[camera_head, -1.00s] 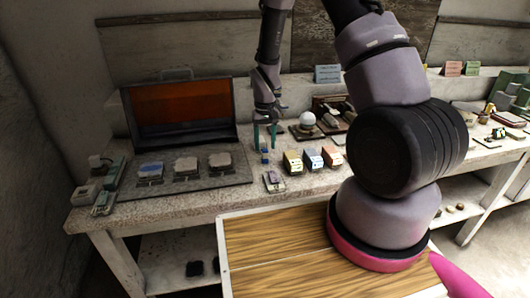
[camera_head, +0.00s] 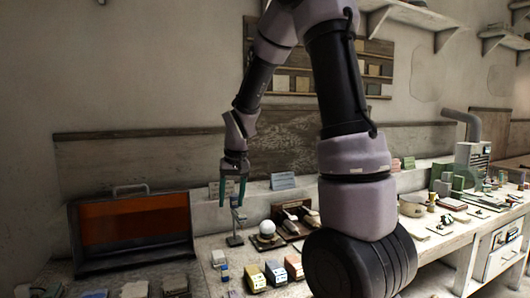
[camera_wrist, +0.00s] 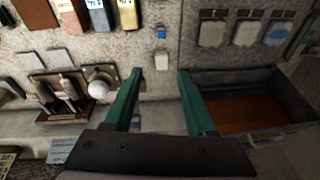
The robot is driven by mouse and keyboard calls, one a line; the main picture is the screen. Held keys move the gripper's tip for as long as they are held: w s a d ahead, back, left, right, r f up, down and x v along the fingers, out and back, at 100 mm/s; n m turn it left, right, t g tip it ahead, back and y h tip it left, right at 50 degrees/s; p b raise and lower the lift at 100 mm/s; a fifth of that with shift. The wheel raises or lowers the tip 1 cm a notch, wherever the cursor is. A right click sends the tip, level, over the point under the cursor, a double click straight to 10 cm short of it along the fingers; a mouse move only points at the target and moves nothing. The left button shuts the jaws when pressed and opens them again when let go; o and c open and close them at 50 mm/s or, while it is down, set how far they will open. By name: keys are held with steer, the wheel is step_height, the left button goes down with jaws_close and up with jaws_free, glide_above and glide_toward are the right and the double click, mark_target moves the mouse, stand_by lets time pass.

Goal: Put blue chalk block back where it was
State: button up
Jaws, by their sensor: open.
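A small blue block (camera_wrist: 161,32), which looks like the blue chalk block, lies on the bench in the wrist view. It also shows in the head view (camera_head: 222,267), left of the row of labelled blocks. A small pale piece (camera_wrist: 161,61) is close to it, nearer my gripper in the wrist view. My gripper (camera_head: 233,204) is open, its green fingers pointing down above the bench. In the wrist view its fingers (camera_wrist: 157,78) are apart with nothing held between them. A small grey stand (camera_head: 235,240) shows just below the fingers in the head view.
Yellow (camera_head: 255,279), blue-grey (camera_head: 276,273) and orange (camera_head: 295,267) labelled blocks stand right of the blue block. A white sphere (camera_head: 267,228) sits behind them. An open case with an orange lid lining (camera_head: 133,222) stands left; several pale slabs lie before it.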

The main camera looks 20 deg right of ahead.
steer(key=s+d+r+m+t, duration=0.1)
steer(key=s+r+t, duration=0.1)
steer(key=s+r, duration=0.7)
steer(key=s+d+r+m+t+y, duration=0.1)
steer(key=s+d+r+t, duration=0.1)
steer(key=s+r, duration=0.7)
steer(key=shift+s+d+m+t, duration=0.15)
steer(key=shift+s+m+t, duration=0.25)
steer(key=shift+s+t, duration=0.2)
